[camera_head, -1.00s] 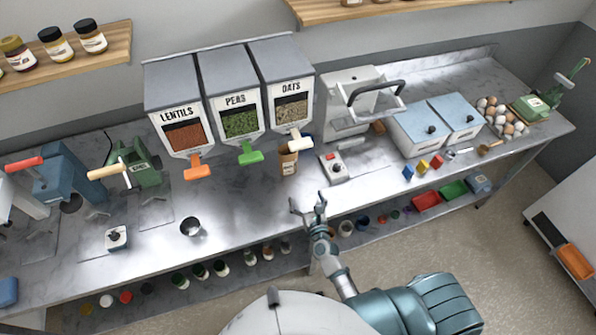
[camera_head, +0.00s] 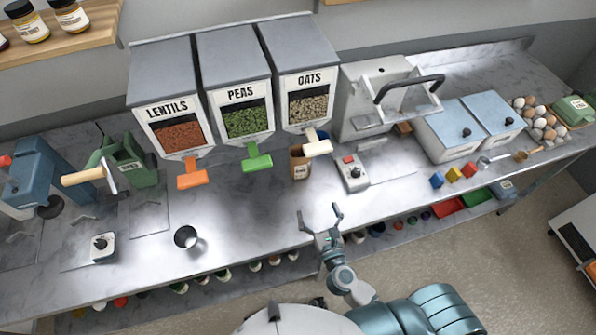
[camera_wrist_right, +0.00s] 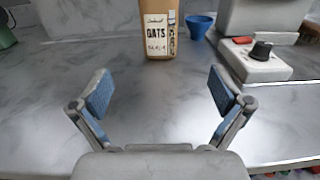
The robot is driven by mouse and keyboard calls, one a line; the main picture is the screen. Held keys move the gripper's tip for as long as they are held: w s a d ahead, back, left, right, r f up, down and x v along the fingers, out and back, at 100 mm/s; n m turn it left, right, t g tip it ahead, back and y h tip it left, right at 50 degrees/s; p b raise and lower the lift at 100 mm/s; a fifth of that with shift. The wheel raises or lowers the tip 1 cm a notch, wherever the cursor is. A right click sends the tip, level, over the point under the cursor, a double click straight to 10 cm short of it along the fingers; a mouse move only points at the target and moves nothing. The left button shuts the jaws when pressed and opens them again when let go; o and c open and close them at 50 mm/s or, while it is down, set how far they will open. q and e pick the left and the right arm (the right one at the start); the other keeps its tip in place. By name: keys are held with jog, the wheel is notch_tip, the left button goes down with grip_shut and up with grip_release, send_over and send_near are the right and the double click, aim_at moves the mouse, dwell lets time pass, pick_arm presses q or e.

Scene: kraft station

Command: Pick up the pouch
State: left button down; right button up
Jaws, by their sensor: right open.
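The brown kraft pouch (camera_head: 299,163) stands upright on the steel counter, below the spout of the oats dispenser. In the right wrist view the pouch (camera_wrist_right: 159,30) shows a white label reading OATS, and its top is cut off by the frame. My right gripper (camera_head: 320,215) is open and empty over the counter's front edge, apart from the pouch. In the right wrist view its two blue-padded fingers (camera_wrist_right: 162,95) are spread wide, with the pouch beyond them, roughly centred between them. My left gripper is not seen.
A blue cup (camera_wrist_right: 199,26) stands just right of the pouch. A switch box (camera_head: 351,173) with a knob is further right. The oats dispenser's white handle (camera_head: 318,146) overhangs near the pouch. A metal cup (camera_head: 186,237) stands to the left. The counter before the pouch is clear.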

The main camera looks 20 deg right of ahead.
jog(key=p, duration=0.2)
send_near(302, 170)
jog(key=shift+w+d+r, duration=0.25)
jog(key=shift+w+d, duration=0.45)
jog(key=shift+w, duration=0.1)
jog(key=w, duration=0.4)
jog(key=shift+w+a+f, duration=0.15)
jog(key=shift+w+a, duration=0.15)
jog(key=shift+a, duration=0.1)
jog(key=shift+w+a, duration=0.2)
jog(key=shift+w, duration=0.35)
jog(key=w, duration=0.4)
jog(key=shift+w+d, duration=0.1)
jog(key=shift+w, duration=0.15)
jog(key=shift+w+d+f, duration=0.1)
jog(key=shift+w, duration=0.1)
jog(key=shift+s, duration=0.1)
jog(key=shift+c, duration=1.4)
jog(key=shift+a, duration=0.3)
jog(key=c, duration=1)
